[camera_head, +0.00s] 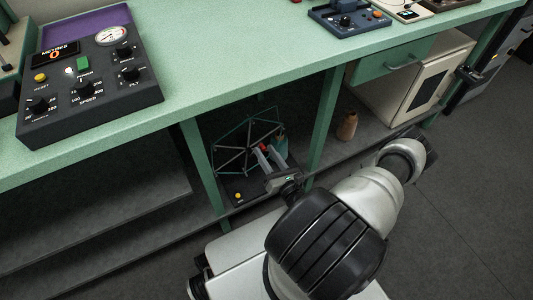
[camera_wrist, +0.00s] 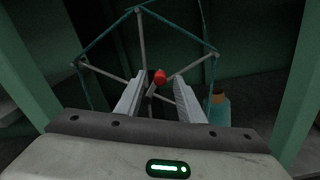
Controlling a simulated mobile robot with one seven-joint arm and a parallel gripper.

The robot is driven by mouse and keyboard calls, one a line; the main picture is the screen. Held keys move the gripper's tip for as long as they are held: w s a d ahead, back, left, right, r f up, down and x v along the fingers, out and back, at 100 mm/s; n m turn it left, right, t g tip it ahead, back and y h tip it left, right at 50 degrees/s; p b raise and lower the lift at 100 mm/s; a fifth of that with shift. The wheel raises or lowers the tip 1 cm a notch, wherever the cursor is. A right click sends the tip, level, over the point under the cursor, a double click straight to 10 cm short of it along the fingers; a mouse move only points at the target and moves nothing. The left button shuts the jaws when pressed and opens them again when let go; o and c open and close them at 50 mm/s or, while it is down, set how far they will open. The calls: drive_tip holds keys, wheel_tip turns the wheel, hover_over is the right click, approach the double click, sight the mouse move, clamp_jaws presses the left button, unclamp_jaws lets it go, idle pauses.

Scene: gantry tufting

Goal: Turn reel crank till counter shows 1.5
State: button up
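The reel (camera_head: 240,150), a spoked frame with a teal outline, stands on the lower shelf under the bench; it also fills the upper wrist view (camera_wrist: 139,42). Its crank has a red knob (camera_wrist: 160,77), partly visible in the head view (camera_head: 264,147). My gripper (camera_wrist: 158,84) is open, its two grey fingers on either side of the knob in the picture, with gaps on both sides. I cannot tell how deep the knob lies between them. In the head view my gripper (camera_head: 265,157) reaches under the bench. The counter (camera_head: 55,54), marked METRES, shows an orange 0.
A teal yarn cone (camera_wrist: 218,110) stands close right of the reel. Green bench legs (camera_head: 322,125) flank the bay, and the benchtop (camera_head: 220,55) overhangs it. A brown pot (camera_head: 347,126) stands farther right on the shelf. A yellow button (camera_head: 238,196) sits at the reel's base.

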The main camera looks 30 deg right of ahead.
drive_tip(key=s+p, duration=0.1)
drive_tip(key=s, duration=1.6)
drive_tip(key=shift+s+p, duration=0.2)
drive_tip(key=shift+p, duration=0.2)
